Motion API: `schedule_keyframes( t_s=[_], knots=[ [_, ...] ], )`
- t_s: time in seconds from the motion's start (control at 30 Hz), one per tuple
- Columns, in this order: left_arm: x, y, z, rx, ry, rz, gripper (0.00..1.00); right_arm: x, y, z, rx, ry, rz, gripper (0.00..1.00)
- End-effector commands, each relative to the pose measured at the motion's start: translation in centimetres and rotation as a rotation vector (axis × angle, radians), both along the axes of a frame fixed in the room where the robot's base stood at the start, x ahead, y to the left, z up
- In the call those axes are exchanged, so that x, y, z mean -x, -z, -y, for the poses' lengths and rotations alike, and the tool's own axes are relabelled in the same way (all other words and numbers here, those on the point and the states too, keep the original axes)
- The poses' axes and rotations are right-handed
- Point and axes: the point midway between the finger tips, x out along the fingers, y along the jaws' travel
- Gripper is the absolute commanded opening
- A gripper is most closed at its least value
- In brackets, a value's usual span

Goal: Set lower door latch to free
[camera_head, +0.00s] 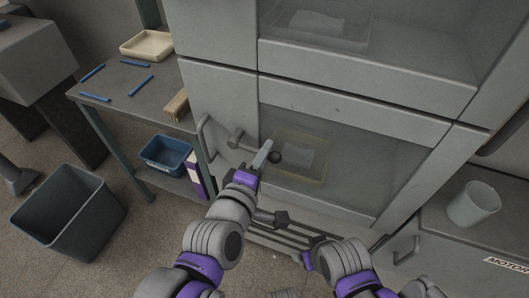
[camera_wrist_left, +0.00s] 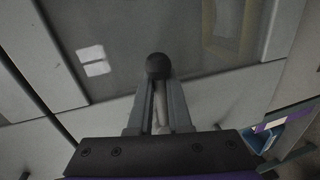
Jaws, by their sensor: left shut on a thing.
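The lower door latch is a grey lever with a dark ball knob (camera_head: 275,157). Its grey pivot (camera_head: 237,138) sits on the left part of the lower door (camera_head: 345,150). The lever points to the right and slightly down in the head view. My left gripper (camera_head: 263,154) is at the lever, just left of the knob. In the left wrist view its fingers (camera_wrist_left: 159,105) are shut on the lever, and the ball knob (camera_wrist_left: 158,66) sticks out past the fingertips. My right gripper (camera_head: 300,257) is low, in front of the machine, and its jaws are too small to judge.
A vertical bar handle (camera_head: 205,138) stands left of the latch. A tan tray lies behind the door window. At left are a side table (camera_head: 112,98), a blue bin (camera_head: 166,156) and a dark waste bin (camera_head: 70,208). A pale cup (camera_head: 473,205) stands on the right cabinet.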

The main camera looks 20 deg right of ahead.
Motion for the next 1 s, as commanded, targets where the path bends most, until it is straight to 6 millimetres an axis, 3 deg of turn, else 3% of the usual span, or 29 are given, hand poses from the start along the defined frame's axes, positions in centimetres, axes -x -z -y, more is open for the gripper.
schedule_keyframes(
  t_s=[0.07, 0.1, 0.27, 0.67, 1.0],
  knots=[
    [0.0, 0.0, 0.0, 0.0, 0.0, 0.001, 0.0, 0.0, 0.0, 0.0, 0.0, 0.0, 0.0, 0.76],
    [0.0, 0.0, 0.0, 0.0, 0.0, 0.001, 0.19, 0.0, 0.0, 0.0, 0.0, 0.0, 0.0, 0.76],
    [0.0, 0.0, 0.0, 0.0, 0.0, 0.001, 0.47, 0.0, 0.0, 0.0, 0.0, 0.0, 0.0, 0.76],
    [0.4, -0.1, -0.3, -0.001, 0.0, 0.002, 0.47, 0.0, 0.0, 0.0, 0.0, 0.0, 0.0, 0.76],
    [4.4, -1.0, -3.1, -0.002, 0.0, 0.001, 0.47, 0.0, 0.0, 0.0, 0.0, 0.0, 0.0, 0.76]
  ],
)
